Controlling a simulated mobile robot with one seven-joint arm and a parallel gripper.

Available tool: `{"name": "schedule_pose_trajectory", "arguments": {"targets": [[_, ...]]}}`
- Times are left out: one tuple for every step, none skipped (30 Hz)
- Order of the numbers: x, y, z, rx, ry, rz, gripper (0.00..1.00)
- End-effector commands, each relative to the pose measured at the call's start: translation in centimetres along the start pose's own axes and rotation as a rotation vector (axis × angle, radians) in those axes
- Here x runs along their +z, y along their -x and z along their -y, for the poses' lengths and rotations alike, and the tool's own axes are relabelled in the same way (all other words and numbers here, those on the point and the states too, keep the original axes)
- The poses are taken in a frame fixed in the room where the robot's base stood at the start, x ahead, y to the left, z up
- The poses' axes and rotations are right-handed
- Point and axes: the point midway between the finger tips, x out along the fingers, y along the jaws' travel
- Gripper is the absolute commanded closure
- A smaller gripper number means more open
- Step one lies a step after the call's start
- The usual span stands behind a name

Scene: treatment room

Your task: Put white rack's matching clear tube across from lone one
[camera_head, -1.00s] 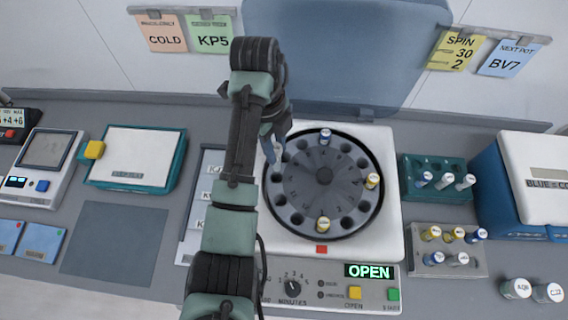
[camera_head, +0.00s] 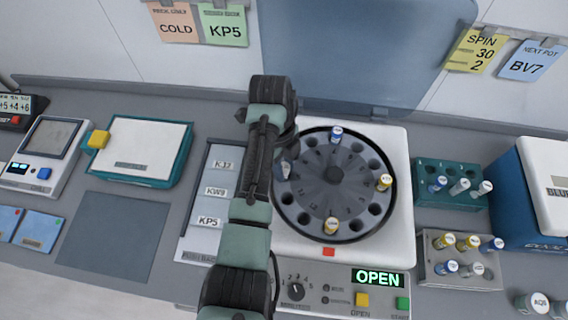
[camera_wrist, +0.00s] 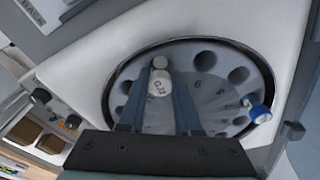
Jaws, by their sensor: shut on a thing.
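My gripper (camera_wrist: 160,78) is shut on a tube (camera_wrist: 158,88) with a pale, lettered cap. The tube is between the fingers, over the left side of the rotor (camera_head: 310,178). I cannot tell how deep it sits in a hole. In the head view my arm mostly hides the gripper. The pale rack (camera_head: 488,282) at the right holds several yellow-, blue- and pale-capped tubes.
The centrifuge (camera_head: 398,150) has its lid (camera_head: 365,50) raised and its display (camera_head: 378,277) reads OPEN. A teal rack (camera_head: 440,168) with 3 tubes stands behind the pale rack. A blue and white box (camera_head: 545,190) is at far right. The grey mat (camera_head: 115,235) at left is bare.

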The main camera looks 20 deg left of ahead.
Motion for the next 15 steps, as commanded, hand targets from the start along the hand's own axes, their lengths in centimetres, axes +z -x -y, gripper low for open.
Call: {"name": "schedule_pose_trajectory", "arguments": {"targets": [[0.00,0.01,0.01,0.000,0.000,0.000,1.00],[0.01,-0.03,0.01,0.000,0.000,0.000,1.00],[0.02,-0.14,0.00,0.000,0.000,0.000,1.00],[0.03,-0.25,0.00,0.000,0.000,0.000,1.00],[0.04,-0.36,0.00,0.000,0.000,0.000,1.00],[0.04,-0.32,0.01,0.000,0.000,0.000,0.64],[0.04,-0.29,0.01,0.000,0.000,0.000,0.59],[0.04,-0.28,0.00,0.000,0.000,0.000,0.53],[0.04,-0.28,0.00,0.000,0.000,0.000,0.46],[0.03,-0.28,0.00,0.000,0.000,0.000,0.41],[0.03,-0.28,0.00,0.000,0.000,0.000,0.38],[0.04,-0.28,0.00,0.000,0.001,0.000,0.38],[0.03,-0.28,0.00,0.000,0.001,0.000,0.38],[0.03,-0.27,0.00,0.000,0.001,0.000,0.38],[0.03,-0.27,0.00,0.000,0.001,0.000,0.38]]}}
